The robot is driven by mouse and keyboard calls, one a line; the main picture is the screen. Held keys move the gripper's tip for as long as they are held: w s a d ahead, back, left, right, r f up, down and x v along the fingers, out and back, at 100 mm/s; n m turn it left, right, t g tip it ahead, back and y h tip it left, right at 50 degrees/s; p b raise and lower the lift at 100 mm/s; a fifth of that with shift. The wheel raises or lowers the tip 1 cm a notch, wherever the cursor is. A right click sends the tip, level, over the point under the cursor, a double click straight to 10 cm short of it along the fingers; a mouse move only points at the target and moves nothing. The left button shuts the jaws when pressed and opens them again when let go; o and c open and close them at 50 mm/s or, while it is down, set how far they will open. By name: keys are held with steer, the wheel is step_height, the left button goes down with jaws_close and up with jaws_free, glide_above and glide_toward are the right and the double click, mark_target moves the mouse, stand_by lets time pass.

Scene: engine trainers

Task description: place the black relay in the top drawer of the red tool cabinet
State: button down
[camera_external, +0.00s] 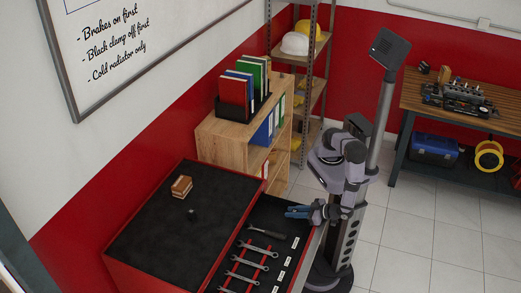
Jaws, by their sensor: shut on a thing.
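The red tool cabinet (118,238) stands at the lower left with a dark top. Its top drawer (296,226) is pulled out to the right and holds several wrenches (250,266) and a screwdriver (266,232). My gripper (288,211) is over the far right part of the drawer, with its blue fingers pointing left. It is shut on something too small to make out. A small black object (192,214) sits on the cabinet top; I cannot tell whether this or the held thing is the black relay.
A small brown wooden block-like object (181,187) stands on the cabinet top. A wooden shelf unit (226,138) with books and binders is behind the cabinet. A workbench (486,118) stands at the right. The tiled floor (405,233) between is clear.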

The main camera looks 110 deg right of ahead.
steer(key=shift+s+f, duration=0.15)
steer(key=shift+f, duration=0.35)
steer(key=c, duration=1.5)
jaws_free()
steer(key=shift+c, duration=0.2)
steer(key=shift+r, duration=0.4)
steer(key=shift+r+p+v, duration=0.2)
steer(key=shift+p+v, duration=1.15)
steer(key=shift+v, duration=1.7)
steer(key=shift+r+p+v, duration=0.15)
steer(key=shift+p+v, duration=1.2)
steer(key=shift+v, duration=1.65)
steer(key=shift+w, duration=0.2)
